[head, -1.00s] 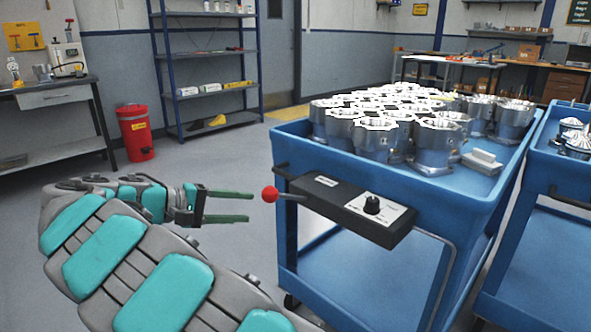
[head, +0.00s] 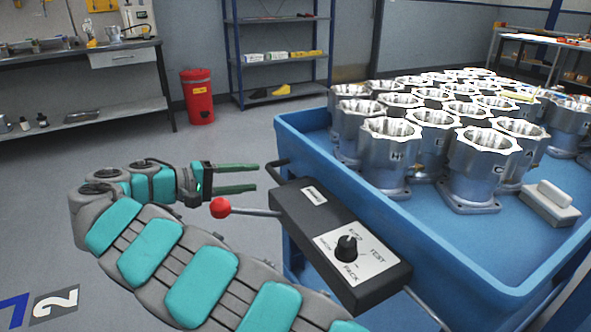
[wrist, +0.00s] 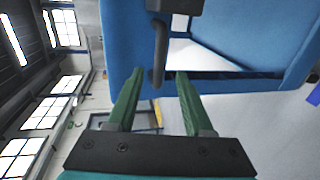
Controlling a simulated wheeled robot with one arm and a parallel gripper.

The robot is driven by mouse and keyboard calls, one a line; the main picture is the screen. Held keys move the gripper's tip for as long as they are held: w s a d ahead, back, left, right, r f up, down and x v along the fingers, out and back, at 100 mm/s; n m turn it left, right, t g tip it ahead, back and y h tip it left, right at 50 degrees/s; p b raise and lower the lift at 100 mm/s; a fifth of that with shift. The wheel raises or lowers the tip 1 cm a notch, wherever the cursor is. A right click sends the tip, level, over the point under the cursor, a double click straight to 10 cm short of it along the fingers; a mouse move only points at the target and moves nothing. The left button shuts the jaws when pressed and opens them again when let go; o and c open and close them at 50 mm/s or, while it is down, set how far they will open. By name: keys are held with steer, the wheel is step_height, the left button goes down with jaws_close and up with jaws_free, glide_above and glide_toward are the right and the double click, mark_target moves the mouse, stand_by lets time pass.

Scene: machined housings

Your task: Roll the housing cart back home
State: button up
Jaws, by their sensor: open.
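The blue housing cart (head: 300,146) stands at the right of the head view, with several metal housings (head: 386,160) upright on its top tray. A black control box (head: 330,240) with a knob and a red-ball lever (head: 221,207) is on its near end. A dark handle bar (head: 277,166) sticks out at that end, by the box. My gripper (head: 256,178) is open and empty, its green fingers pointing at the cart just left of the handle. In the wrist view the handle (wrist: 158,50) hangs ahead, its lower end near the gap between my fingertips (wrist: 157,75). I cannot tell whether they touch.
A white block (head: 550,203) lies in the cart's tray. A red bin (head: 197,96) and a blue shelf rack (head: 275,50) stand at the back, with a bench (head: 80,60) at left. Open floor lies between.

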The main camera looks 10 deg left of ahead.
mark_target(272, 176)
steer(key=shift+b+x, duration=0.5)
steer(key=shift+x, duration=3.35)
steer(key=shift+c, duration=0.4)
jaws_close()
steer(key=shift+f, duration=0.1)
